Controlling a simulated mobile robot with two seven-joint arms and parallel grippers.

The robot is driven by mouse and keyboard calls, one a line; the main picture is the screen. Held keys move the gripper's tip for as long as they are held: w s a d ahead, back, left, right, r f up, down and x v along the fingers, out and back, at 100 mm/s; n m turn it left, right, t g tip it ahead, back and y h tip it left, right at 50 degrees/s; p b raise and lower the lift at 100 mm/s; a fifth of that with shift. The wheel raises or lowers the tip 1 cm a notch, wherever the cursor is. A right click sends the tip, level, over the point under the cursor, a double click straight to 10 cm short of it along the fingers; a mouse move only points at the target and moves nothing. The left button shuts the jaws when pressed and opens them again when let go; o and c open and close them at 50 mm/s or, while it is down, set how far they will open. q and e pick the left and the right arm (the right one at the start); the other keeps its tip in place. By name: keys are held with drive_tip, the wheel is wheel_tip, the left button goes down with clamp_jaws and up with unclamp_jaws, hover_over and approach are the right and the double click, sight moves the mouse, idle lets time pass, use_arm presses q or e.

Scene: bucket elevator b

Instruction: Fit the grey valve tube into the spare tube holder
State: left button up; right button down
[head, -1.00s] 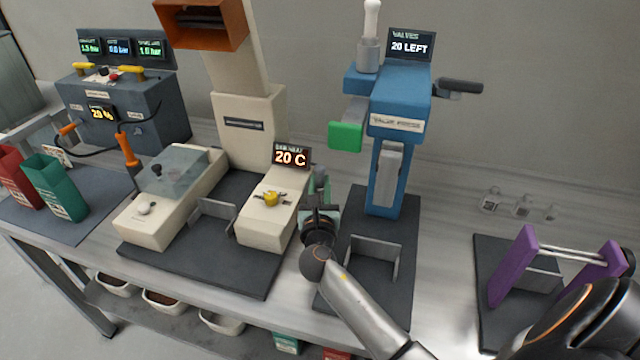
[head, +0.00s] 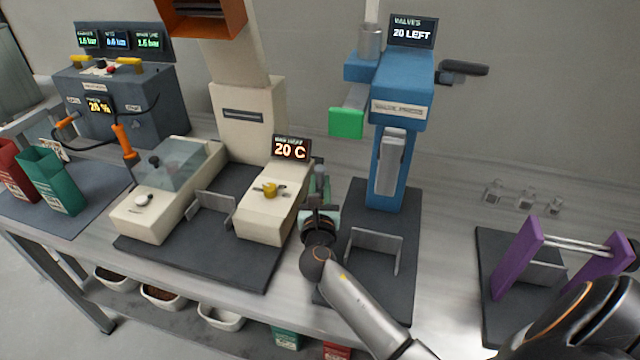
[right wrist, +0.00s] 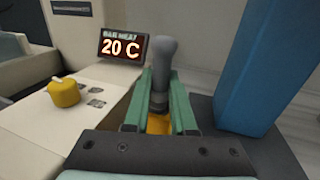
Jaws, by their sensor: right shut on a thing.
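The grey valve tube (right wrist: 163,62) stands upright between the green fingers of my right gripper (right wrist: 158,105), with its rounded top above them. In the head view my right gripper (head: 319,206) is between the cream heat sealer and the blue valve press, shut on the tube. An orange piece (right wrist: 158,124) shows low between the fingers; I cannot tell whether it is the spare tube holder. The tube's lower end is hidden. On top of the valve press (head: 400,95), a grey cup (head: 370,40) holds a pale tube. My left gripper is not in view.
The cream sealer (head: 268,205) with its 20 C display (head: 291,149) is close on the left. The blue press column (head: 385,170) stands close on the right.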

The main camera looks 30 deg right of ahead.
drive_tip(key=shift+f+b, duration=0.6)
drive_tip(key=shift+f, duration=0.15)
drive_tip(key=c, duration=0.7)
unclamp_jaws()
drive_tip(key=shift+f, duration=0.1)
drive_tip(key=shift+o, duration=0.2)
drive_tip(key=shift+s+a, duration=0.1)
drive_tip(key=v, duration=1.2)
drive_tip(key=shift+s+a, duration=0.15)
drive_tip(key=shift+a, duration=0.05)
